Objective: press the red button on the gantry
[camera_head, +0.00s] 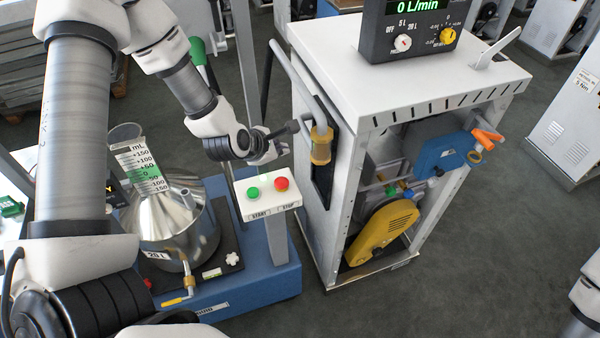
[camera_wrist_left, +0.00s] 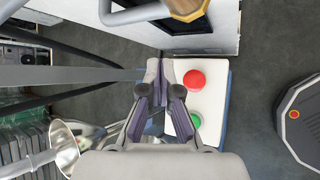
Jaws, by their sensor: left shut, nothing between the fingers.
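The red button (camera_head: 281,184), labelled STOP, sits on a white control box (camera_head: 270,203) on the blue gantry frame (camera_head: 268,268). The green button (camera_head: 253,193), labelled START, is to its left. My left gripper (camera_head: 266,153) is shut and empty, above and behind the box in the head view, apart from the red button. In the left wrist view the shut fingers (camera_wrist_left: 160,72) appear beside the white box, left of the red button (camera_wrist_left: 194,79) and the green button (camera_wrist_left: 195,121). Both buttons are uncovered. My right gripper is not in view.
A white dispenser cabinet (camera_head: 410,85) with a meter (camera_head: 410,30) stands right of the box. Its brass-ended hose nozzle (camera_head: 321,145) hangs close to my left gripper. A metal measuring can (camera_head: 180,228) stands on the gantry base at left. Dark floor lies clear at front right.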

